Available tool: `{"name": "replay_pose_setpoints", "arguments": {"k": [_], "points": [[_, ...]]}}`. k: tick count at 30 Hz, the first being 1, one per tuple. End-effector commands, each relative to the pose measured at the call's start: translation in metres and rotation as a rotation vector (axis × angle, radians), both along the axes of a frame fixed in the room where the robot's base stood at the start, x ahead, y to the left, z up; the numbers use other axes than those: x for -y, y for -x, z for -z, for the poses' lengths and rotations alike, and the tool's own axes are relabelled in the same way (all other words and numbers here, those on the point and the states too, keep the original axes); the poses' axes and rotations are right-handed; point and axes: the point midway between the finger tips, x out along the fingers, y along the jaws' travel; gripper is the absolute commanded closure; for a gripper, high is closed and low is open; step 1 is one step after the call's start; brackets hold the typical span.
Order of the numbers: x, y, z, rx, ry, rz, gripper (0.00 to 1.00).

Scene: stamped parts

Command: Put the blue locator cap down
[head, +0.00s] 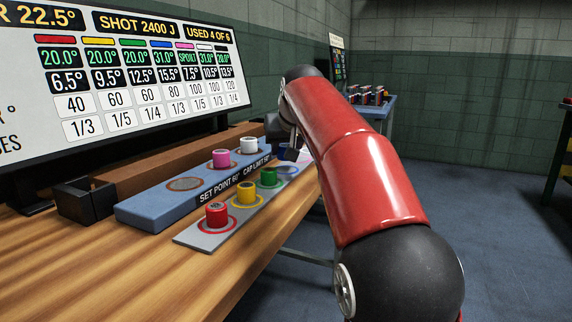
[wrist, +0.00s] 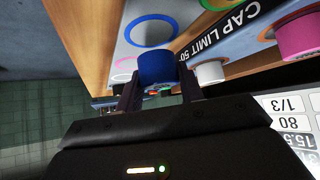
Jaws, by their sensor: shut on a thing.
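The blue locator cap (wrist: 157,67) is between the two fingers of my gripper (wrist: 159,83), which is shut on it. In the head view the blue cap (head: 285,151) shows as a dark blue patch at the far end of the fixtures, partly hidden by my arm. A grey plate (head: 192,238) carries coloured rings. Its blue ring (head: 287,170) is empty and also shows in the wrist view (wrist: 151,31), beyond the cap. An empty pink ring (wrist: 125,62) lies beside the cap in that view. I cannot tell the cap's height above the plate.
Red (head: 216,214), yellow (head: 246,193) and green (head: 268,176) caps stand on the grey plate. A raised blue block (head: 150,211) behind holds pink (head: 221,158) and white (head: 249,145) caps. A large display (head: 120,75) stands behind. The wooden bench (head: 120,270) is clear in front.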

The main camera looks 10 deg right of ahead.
Motion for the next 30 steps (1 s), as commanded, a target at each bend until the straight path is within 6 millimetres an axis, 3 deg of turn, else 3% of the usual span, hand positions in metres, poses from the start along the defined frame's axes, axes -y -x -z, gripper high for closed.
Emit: {"name": "replay_pose_setpoints", "arguments": {"k": [1, 4, 17, 18, 22, 30], "points": [[0.000, 0.001, 0.013, -0.003, 0.000, 0.000, 0.86], [0.000, 0.001, 0.023, -0.001, 0.001, -0.001, 0.86], [0.000, 0.000, 0.029, 0.000, 0.000, 0.000, 0.86], [0.000, 0.000, 0.029, 0.000, 0.000, 0.000, 0.60], [0.000, 0.000, 0.029, -0.001, 0.000, 0.000, 0.43], [0.000, 0.000, 0.028, -0.001, 0.000, 0.000, 0.41]]}}
